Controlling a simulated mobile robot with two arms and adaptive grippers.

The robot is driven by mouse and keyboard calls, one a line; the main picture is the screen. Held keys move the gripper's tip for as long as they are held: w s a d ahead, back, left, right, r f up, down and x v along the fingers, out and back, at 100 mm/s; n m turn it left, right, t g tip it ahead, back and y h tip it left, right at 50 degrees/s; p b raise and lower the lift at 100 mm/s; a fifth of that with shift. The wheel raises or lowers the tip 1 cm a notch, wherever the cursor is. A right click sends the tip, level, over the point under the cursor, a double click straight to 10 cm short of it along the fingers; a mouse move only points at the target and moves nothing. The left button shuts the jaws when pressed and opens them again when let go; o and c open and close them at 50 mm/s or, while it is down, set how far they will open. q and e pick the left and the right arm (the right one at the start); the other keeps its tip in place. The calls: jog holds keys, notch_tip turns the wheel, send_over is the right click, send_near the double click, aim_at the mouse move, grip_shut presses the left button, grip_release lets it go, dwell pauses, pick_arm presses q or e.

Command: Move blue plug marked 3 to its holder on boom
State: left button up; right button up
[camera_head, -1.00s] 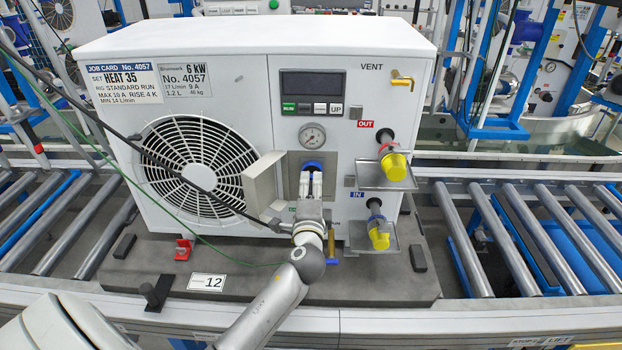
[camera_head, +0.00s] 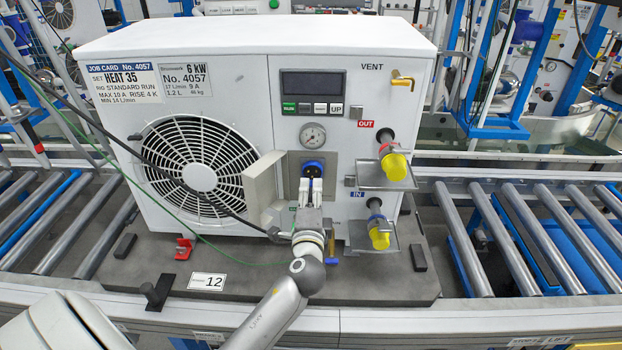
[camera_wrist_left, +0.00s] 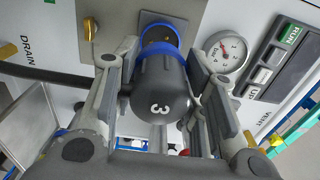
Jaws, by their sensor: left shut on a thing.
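The plug marked 3 shows large in the left wrist view (camera_wrist_left: 158,88), with a dark body, a white 3 and a blue collar. It points at the round blue-rimmed socket (camera_wrist_left: 158,32) on the unit's grey plate; I cannot tell whether its tip is still inside. My left gripper (camera_wrist_left: 160,95) is shut on the plug, one finger on each side. In the head view my left gripper (camera_head: 312,192) is in front of the socket plate and hides most of the plug. My right gripper is not in view. I cannot make out the plug's boom holder.
The white heat pump unit (camera_head: 250,65) stands on a dark pallet (camera_head: 390,290). A box-shaped cover (camera_head: 264,185) sits just left of the gripper. Yellow-capped pipes (camera_head: 394,165) stick out at right. A black cable (camera_head: 165,165) crosses the fan to the gripper.

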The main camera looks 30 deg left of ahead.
pick_arm(q)
jog(key=s+d+m+t+h, duration=0.2)
jog(key=s+d+m+h, duration=0.4)
jog(key=s+d, duration=1)
jog(key=s+h, duration=0.3)
jog(key=s, duration=0.1)
jog(key=shift+d+r+t, duration=0.25)
jog(key=shift+r+t, duration=0.05)
jog(key=shift+r, duration=0.05)
